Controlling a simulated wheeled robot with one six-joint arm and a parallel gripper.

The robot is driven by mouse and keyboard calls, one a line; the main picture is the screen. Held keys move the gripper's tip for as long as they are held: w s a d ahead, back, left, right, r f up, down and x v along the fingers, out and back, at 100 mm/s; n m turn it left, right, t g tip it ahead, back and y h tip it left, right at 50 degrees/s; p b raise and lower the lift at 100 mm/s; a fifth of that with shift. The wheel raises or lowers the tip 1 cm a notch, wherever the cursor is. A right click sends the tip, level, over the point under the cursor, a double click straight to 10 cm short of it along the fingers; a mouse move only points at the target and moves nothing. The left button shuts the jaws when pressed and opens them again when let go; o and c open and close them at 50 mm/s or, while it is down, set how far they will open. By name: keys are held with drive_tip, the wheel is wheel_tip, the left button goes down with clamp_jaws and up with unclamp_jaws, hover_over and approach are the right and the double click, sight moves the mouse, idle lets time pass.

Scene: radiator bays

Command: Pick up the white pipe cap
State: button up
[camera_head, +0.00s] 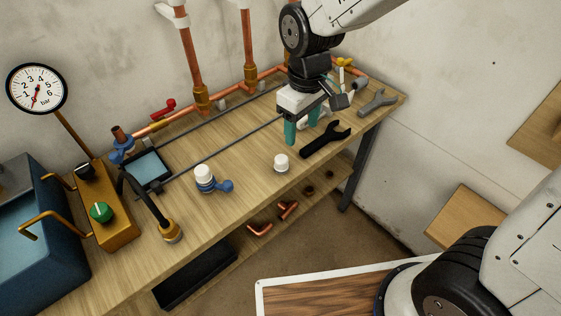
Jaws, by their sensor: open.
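A small white pipe cap (281,163) stands on the wooden bench, near its front edge. A similar white cap-like piece (203,173) sits on top of a blue fitting (207,186) further left. My gripper (302,125) is above the bench, behind and slightly right of the white pipe cap, and apart from it.
A grey wrench (377,101) lies at the bench's right end. Copper pipes (191,60) rise behind.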

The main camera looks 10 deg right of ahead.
drive_tip(key=n, duration=0.2)
hover_over(280, 157)
drive_tip(key=f, duration=0.4)
drive_tip(key=shift+s+f, duration=0.25)
drive_tip(key=shift+f, duration=0.05)
drive_tip(key=f, duration=0.8)
drive_tip(key=shift+w, duration=0.2)
drive_tip(key=c, duration=0.9)
